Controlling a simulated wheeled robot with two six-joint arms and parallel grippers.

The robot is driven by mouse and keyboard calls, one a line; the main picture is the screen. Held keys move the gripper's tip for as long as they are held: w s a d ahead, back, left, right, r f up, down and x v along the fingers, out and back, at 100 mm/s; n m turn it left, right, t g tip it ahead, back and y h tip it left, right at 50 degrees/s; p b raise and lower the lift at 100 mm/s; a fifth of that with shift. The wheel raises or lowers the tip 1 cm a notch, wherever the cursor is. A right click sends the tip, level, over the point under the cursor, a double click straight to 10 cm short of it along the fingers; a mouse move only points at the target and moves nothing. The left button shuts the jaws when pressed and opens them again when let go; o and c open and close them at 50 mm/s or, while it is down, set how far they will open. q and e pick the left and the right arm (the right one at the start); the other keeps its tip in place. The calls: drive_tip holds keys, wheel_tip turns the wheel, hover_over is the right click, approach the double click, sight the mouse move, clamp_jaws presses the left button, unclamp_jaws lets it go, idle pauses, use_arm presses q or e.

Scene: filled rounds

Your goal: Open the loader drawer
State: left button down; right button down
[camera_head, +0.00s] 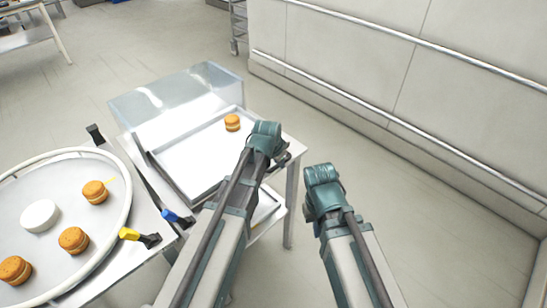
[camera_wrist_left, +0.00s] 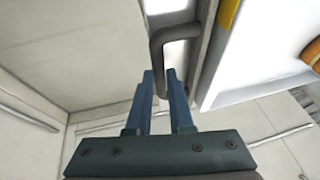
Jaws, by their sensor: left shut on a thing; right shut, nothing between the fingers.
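The loader drawer appears as a pale shallow tray (camera_head: 190,165) with a raised rim, in front of a glossy clear-sided box (camera_head: 185,92). One filled round (camera_head: 232,122) sits in its far part. In the left wrist view a dark bent bar handle (camera_wrist_left: 158,48) is mounted on the pale front. My left gripper (camera_wrist_left: 162,80) is shut on this handle. In the head view my left wrist hides the handle and the fingers. My right gripper (camera_head: 322,182) is shut and empty, to the right of the drawer, over open floor; its fingertips are mostly hidden.
A round rimmed turntable (camera_head: 75,235) at left carries several filled rounds and a white disc (camera_head: 39,216). A yellow-tipped lever (camera_head: 129,234) and a blue-tipped lever (camera_head: 170,215) stick out beside it. A pale wall with rails (camera_head: 400,115) stands at right. The floor between is clear.

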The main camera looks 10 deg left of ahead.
use_arm(q)
drive_tip(key=shift+s+d, duration=0.1)
drive_tip(key=c, duration=0.8)
unclamp_jaws()
drive_tip(key=p+v, duration=1.2)
drive_tip(key=v, duration=0.2)
drive_tip(key=shift+p, duration=0.3)
drive_tip(key=shift+f, duration=0.1)
